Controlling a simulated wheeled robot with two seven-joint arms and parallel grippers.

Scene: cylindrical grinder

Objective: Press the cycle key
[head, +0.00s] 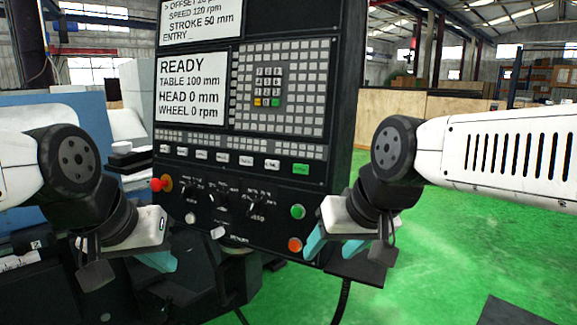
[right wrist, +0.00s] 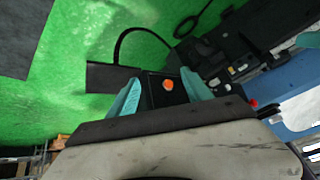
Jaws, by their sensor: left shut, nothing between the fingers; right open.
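The control panel (head: 240,140) stands upright in the middle of the head view. A row of white keys (head: 221,158) ends in a green key (head: 300,168) at the right; their labels are too small to read, so I cannot tell which says cycle. A round green button (head: 298,211) sits lower right. My right gripper (head: 331,248) is open with teal fingers at the panel's lower right corner, below the green key. It also shows in the right wrist view (right wrist: 161,92). My left gripper (head: 160,262) is shut and empty, low left of the panel.
An orange button (head: 295,244) is close to my right fingers; it appears between them in the right wrist view (right wrist: 168,85). A red knob (head: 158,184) projects at the panel's left. The screen (head: 192,87) reads READY.

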